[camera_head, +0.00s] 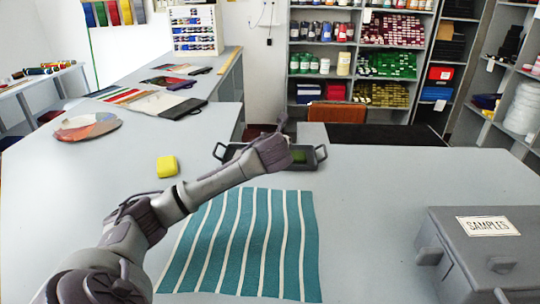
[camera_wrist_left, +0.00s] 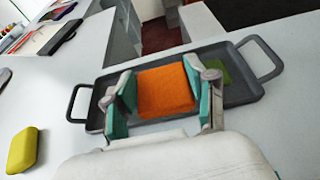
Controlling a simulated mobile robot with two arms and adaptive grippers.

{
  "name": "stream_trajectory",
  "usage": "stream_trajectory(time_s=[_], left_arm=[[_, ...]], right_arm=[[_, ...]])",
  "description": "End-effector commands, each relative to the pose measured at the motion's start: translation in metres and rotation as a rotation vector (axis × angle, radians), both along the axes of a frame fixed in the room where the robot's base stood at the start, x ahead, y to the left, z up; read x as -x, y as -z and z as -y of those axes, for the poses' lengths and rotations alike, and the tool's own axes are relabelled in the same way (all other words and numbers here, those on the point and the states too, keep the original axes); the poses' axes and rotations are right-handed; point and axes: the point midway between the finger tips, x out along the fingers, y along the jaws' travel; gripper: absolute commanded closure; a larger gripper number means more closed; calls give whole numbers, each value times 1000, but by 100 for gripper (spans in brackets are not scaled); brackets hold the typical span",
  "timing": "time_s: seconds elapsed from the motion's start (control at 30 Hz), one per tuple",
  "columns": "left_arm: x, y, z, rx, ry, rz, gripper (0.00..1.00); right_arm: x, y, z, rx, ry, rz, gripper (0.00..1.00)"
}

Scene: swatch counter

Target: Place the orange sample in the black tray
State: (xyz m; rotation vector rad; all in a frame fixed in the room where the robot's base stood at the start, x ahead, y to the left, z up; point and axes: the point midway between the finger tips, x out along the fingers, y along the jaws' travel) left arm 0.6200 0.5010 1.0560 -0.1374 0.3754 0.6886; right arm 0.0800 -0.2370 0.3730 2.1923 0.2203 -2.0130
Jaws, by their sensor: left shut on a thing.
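The orange sample (camera_wrist_left: 165,91) is a square block held between the teal-padded fingers of my left gripper (camera_wrist_left: 163,98) in the left wrist view. In the head view my left gripper (camera_head: 281,127) reaches over the black tray (camera_head: 309,161), and the arm hides the orange sample. The tray has a looped handle at each end; it also shows in the left wrist view (camera_wrist_left: 243,89), behind and below the orange sample. I cannot tell whether the sample touches the tray floor. A green piece (camera_wrist_left: 216,70) lies in the tray beside it. My right gripper is not in view.
A yellow block (camera_head: 167,166) lies left of my left arm. A teal and white striped cloth (camera_head: 240,245) lies in front of the tray. A grey box labelled SAMPLES (camera_head: 490,255) stands at the right. The counter right of the tray is clear.

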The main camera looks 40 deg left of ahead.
Motion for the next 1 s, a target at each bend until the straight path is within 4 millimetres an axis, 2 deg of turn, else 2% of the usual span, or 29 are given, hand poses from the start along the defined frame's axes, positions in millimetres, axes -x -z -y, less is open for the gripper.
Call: stream_trajectory(time_s=[0.1, 0.33, 0.47, 0.73, 1.0], left_arm=[[-15, 17, -23, 3, -4, -4, 62], [-34, 36, -49, 1, 0, 0, 62], [-36, 41, -51, 2, 1, -1, 62], [-35, 77, -51, 2, 1, -3, 62], [-35, 78, -51, 0, 1, -1, 62]], right_arm=[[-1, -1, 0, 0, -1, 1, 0], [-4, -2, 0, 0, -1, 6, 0], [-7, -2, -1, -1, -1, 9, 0], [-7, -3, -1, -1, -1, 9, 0], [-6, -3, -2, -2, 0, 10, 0]])
